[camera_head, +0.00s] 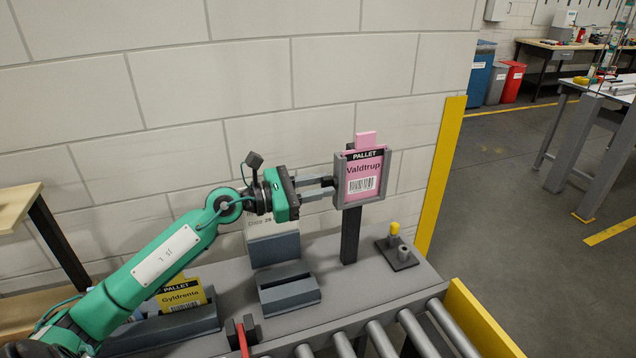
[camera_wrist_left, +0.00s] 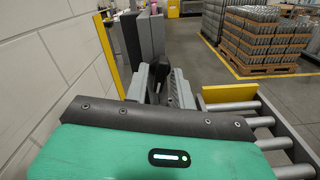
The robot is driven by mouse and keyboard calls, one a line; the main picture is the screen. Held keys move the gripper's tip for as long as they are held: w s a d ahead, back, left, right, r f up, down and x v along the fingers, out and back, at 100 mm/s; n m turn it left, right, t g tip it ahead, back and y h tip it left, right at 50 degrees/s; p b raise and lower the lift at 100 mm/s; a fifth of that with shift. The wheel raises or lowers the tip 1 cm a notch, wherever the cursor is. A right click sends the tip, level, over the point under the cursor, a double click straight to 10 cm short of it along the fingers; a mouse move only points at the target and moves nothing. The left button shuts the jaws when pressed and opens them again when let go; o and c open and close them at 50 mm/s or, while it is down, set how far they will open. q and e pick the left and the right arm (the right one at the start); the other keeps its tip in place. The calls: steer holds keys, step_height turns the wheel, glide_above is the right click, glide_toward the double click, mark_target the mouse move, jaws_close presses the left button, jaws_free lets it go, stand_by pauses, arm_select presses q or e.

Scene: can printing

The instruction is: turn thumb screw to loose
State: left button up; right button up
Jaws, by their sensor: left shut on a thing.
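A grey frame (camera_head: 340,198) on a dark post (camera_head: 350,235) holds a pink pallet card (camera_head: 364,170) reading Valdtrup, with a pink tab above its top. My left gripper (camera_head: 331,187) reaches in from the left, its two fingers level at the frame's left side. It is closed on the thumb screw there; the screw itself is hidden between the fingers. My right gripper is out of view.
A yellow card (camera_head: 182,295) sits in a dark holder at the left. Grey blocks (camera_head: 288,288) stand below my arm. A small base (camera_head: 398,255) with a yellow-tipped pin and a cylinder is at the right. Rollers (camera_head: 380,338) run along the front; a block wall (camera_head: 290,80) is behind.

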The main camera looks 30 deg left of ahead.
arm_select(q)
steer(key=n+p, duration=0.3)
steer(key=n, duration=0.1)
steer(key=shift+r, duration=0.2)
steer(key=shift+f+n+p, duration=0.1)
steer(key=shift+n+p, duration=0.95)
steer(key=shift+n, duration=0.45)
steer(key=o, duration=0.7)
steer(key=shift+f, duration=0.1)
steer(key=shift+b+v, duration=3.15)
steer(key=shift+v, duration=3.85)
